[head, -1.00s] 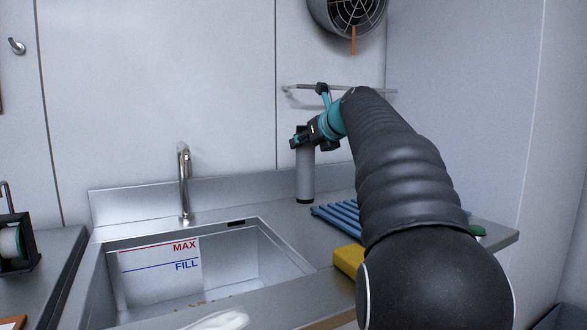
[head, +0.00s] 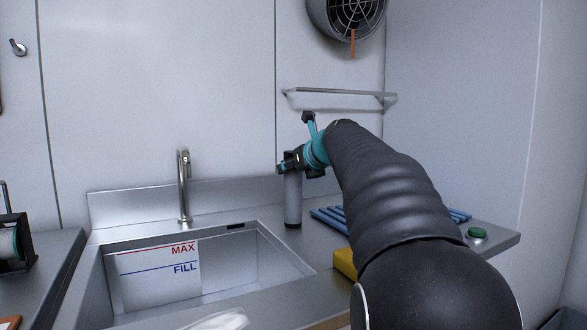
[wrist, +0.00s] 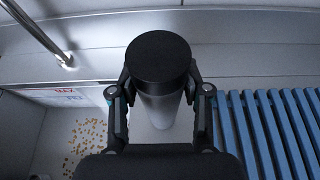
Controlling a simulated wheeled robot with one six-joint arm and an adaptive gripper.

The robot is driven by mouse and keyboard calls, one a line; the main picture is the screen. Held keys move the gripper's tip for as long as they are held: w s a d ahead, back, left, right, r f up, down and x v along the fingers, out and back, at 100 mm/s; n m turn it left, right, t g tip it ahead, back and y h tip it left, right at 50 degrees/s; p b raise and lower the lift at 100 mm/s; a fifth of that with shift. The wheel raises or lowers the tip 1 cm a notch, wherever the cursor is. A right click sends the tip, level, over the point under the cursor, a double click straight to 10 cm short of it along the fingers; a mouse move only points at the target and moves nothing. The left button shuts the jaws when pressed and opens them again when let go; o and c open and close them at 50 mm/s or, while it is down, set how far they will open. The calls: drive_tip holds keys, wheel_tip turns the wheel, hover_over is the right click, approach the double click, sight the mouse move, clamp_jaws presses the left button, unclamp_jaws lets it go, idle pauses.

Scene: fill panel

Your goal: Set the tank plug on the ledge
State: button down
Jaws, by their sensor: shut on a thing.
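The tank plug, an upright grey cylinder (head: 293,203) with a dark foot, hangs or stands at the steel ledge (head: 315,243) right of the sink. I cannot tell whether its foot touches the surface. Its round black top (wrist: 159,57) shows in the wrist view, with the pale body below. My gripper (head: 290,164) is shut around its upper part, one finger on each side; the gripper also shows in the wrist view (wrist: 160,88).
The sink (head: 250,262) is at the left, with a tap (head: 184,188) behind it and small orange bits (wrist: 85,138) inside. Blue slats (wrist: 262,130) lie close on the right. A yellow block (head: 345,262) sits nearer. A wall rail (head: 335,93) is above.

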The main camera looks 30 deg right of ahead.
drive_tip(key=c, duration=0.5)
unclamp_jaws()
drive_tip(key=shift+c, duration=0.2)
drive_tip(key=v, duration=1.2)
drive_tip(key=shift+r, duration=0.1)
